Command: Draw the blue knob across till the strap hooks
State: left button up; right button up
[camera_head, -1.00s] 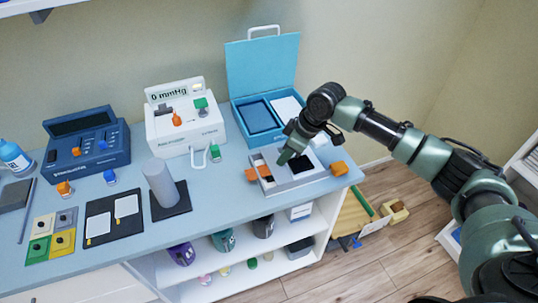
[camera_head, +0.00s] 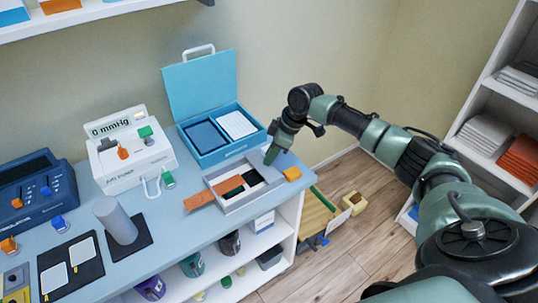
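A shallow grey tray (camera_head: 262,194) stands at the right end of the bench. An orange strap piece (camera_head: 200,197) sticks out past its left side, and a brown-orange strip (camera_head: 229,185) lies inside. A black patch (camera_head: 252,178) sits beside the strip, and an orange block (camera_head: 292,174) is at the tray's right end. My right gripper (camera_head: 271,154) points down at the tray's back right part, beside a grey piece. Its fingertips are small, so I cannot tell if they are closed. No blue knob shows on the tray; the gripper may hide it. My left gripper is out of view.
An open blue case (camera_head: 238,150) stands right behind the tray. A white mmHg device (camera_head: 133,163) and a grey cylinder (camera_head: 118,220) on a dark mat are to the left. The bench ends just right of the tray; floor lies beyond.

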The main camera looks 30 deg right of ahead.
jog(key=o, duration=0.4)
jog(key=shift+w+d+r, duration=0.1)
jog(key=shift+d, duration=0.15)
jog(key=b+v, duration=0.1)
jog(key=v, duration=0.6)
jog(key=shift+d+r+b, duration=0.15)
jog(key=shift+r+b, duration=0.15)
jog(key=shift+r, duration=0.05)
jog(key=shift+f, duration=0.1)
